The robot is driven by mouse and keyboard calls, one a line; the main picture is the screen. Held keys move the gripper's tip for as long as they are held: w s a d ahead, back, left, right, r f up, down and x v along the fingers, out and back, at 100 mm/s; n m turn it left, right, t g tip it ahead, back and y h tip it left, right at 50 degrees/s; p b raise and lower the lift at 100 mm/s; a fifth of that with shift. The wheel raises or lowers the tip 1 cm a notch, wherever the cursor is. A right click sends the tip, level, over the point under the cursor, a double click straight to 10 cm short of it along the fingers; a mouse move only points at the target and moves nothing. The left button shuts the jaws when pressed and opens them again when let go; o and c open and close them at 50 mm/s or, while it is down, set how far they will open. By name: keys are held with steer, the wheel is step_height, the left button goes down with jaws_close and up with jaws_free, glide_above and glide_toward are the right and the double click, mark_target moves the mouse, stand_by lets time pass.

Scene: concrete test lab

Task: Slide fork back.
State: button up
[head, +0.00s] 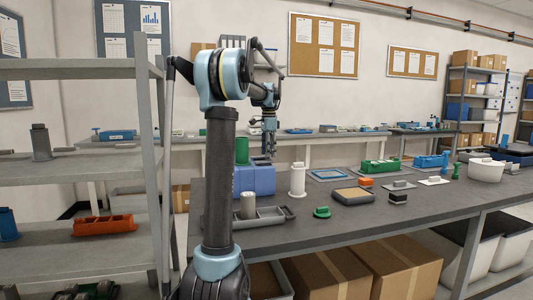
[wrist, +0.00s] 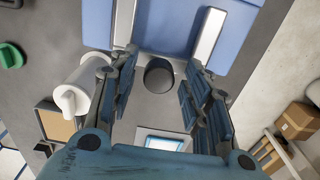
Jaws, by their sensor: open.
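No part is clearly recognisable as a fork. A blue block (head: 253,181) stands on the dark bench, with a green cylinder (head: 242,150) rising at its back left. In the wrist view the blue block (wrist: 165,25) carries two pale parallel bars (wrist: 208,32), one on each side; I cannot tell whether these are the fork. My gripper (head: 268,153) points down above the block's right end. In the wrist view my gripper (wrist: 160,75) is open, with a dark round cylinder (wrist: 159,77) showing between its fingers; I cannot tell whether they touch it.
A white cylinder (head: 297,181) stands just right of the block. A grey tray (head: 270,217) with a grey cylinder (head: 248,206) lies in front. A blue-framed tray (head: 330,175), a tan-topped pad (head: 353,195) and a green piece (head: 322,212) lie to the right. A grey shelf (head: 80,185) stands left.

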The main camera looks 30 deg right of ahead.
step_height(320, 180, up, 12)
stand_by(0.6)
stand_by(0.5)
